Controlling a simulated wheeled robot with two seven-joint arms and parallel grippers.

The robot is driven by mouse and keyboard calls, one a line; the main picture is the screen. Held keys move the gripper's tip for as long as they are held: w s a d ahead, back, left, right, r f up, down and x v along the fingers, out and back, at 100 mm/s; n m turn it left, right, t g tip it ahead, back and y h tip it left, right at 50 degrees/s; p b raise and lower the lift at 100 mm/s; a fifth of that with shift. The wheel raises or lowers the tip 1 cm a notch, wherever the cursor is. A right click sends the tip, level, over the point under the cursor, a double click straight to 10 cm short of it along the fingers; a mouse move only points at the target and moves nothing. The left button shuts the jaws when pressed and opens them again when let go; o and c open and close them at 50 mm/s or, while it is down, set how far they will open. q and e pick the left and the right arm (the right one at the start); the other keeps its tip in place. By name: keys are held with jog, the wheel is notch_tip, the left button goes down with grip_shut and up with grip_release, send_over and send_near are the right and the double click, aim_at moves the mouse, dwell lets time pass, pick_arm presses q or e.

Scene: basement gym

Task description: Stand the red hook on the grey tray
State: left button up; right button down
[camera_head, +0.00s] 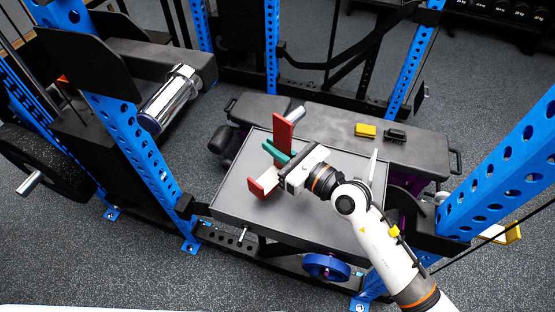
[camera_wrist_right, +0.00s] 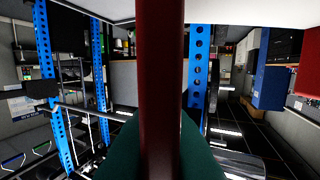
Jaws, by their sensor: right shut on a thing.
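The red hook (camera_head: 283,129) is in the grip of my right gripper (camera_head: 278,155), above the grey tray (camera_head: 232,205) in the head view. Its tall red part stands up past the teal fingers, and a shorter red end shows at the lower left of the gripper. The gripper hides its middle. I cannot tell whether its lower end touches the tray. In the right wrist view the hook (camera_wrist_right: 160,80) is a dark red bar running down the centre, with a teal finger (camera_wrist_right: 115,155) behind it. My left gripper is not in view.
A black bench (camera_head: 330,125) behind the tray holds a yellow block (camera_head: 365,130) and a small black object (camera_head: 395,135). Blue rack posts (camera_head: 130,145) stand left and right (camera_head: 510,160). A chrome cylinder (camera_head: 170,98) juts out at left. The tray's left and front parts are bare.

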aim_at(276, 168)
notch_tip(276, 168, down, 2)
jog(key=shift+f+b, duration=0.2)
jog(key=shift+b, duration=0.2)
jog(key=shift+f, duration=0.35)
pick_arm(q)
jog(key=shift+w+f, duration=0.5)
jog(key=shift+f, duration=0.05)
pick_arm(e)
jog(key=shift+f, duration=0.1)
jog(key=shift+f+b, duration=0.25)
jog(key=shift+b, duration=0.05)
jog(key=c, duration=2)
grip_release()
jog(key=shift+f, duration=0.2)
jog(key=o, duration=0.4)
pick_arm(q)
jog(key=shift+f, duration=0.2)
pick_arm(e)
jog(key=shift+o, duration=0.2)
